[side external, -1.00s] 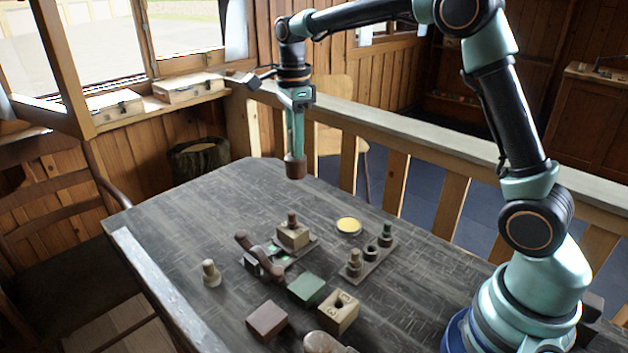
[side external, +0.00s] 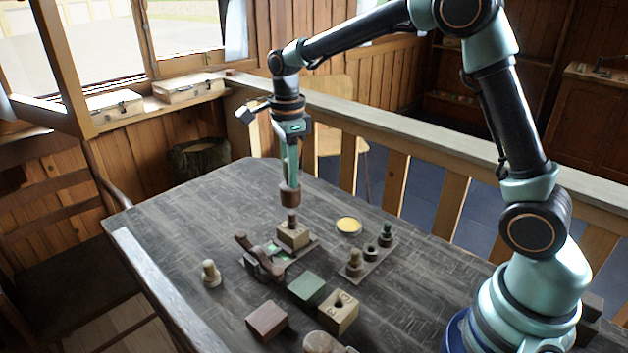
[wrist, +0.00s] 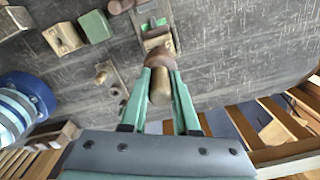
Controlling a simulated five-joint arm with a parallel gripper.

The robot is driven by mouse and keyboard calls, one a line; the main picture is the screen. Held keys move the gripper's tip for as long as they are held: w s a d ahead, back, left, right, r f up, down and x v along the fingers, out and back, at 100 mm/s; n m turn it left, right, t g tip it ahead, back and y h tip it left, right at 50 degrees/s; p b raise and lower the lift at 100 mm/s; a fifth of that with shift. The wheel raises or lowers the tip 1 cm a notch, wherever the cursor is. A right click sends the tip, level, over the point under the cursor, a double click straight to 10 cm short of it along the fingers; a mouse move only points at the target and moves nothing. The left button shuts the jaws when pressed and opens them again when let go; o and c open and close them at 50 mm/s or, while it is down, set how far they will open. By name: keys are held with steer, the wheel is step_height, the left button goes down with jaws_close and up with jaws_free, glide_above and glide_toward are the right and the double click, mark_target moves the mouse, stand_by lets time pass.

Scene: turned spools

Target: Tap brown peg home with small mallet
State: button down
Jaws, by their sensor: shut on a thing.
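My gripper (side external: 289,172) points down and is shut on the small mallet (side external: 290,196), whose brown head hangs below the fingers. In the wrist view the mallet (wrist: 160,86) shows between the two green fingers of my gripper (wrist: 162,68). The brown peg (side external: 292,218) stands upright in a light wooden block (side external: 293,237), its upper part showing above the block. The mallet head is just above the peg; I cannot tell whether they touch. In the wrist view the block (wrist: 157,42) lies just beyond the mallet head, and the peg is hidden.
A clamp with a brown handle (side external: 259,255) sits beside the block. A rack (side external: 368,262) with several pegs and a yellow disc (side external: 348,226) are to the right. Green (side external: 306,288), red (side external: 267,320) and holed wooden (side external: 338,313) blocks lie in front. The table's far left is clear.

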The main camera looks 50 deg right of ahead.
steer(key=shift+f, duration=0.15)
steer(key=shift+f, duration=1.4)
steer(key=shift+r, duration=0.1)
steer(key=shift+r, duration=1.05)
steer(key=shift+f, duration=1.4)
steer(key=shift+r, duration=0.1)
steer(key=shift+r, duration=1)
